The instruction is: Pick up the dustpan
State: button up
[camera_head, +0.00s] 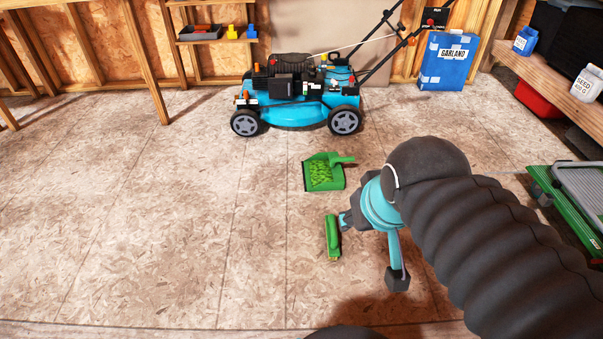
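The green dustpan (310,178) lies on the wooden floor near the middle of the view. Its short handle points right, and lighter green leaf-like clippings show in its pan. A green hand brush (332,236) lies on the floor below the dustpan. My gripper (371,250) is teal with dark tips and is above the floor, to the lower right of the dustpan. Its fingers are spread apart with nothing between them. One finger appears close to the brush; I cannot tell whether they touch.
A blue lawn mower (298,112) stands behind the dustpan. A blue Garland box (448,62) stands by the back wall. A green-framed grey item (585,185) lies at the right edge, below a wooden shelf (545,72) with bottles. The floor at left is clear.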

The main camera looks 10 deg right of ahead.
aim_at(322, 171)
jog(key=u, duration=0.75)
jog(key=i, duration=2.85)
jog(key=z, duration=2.3)
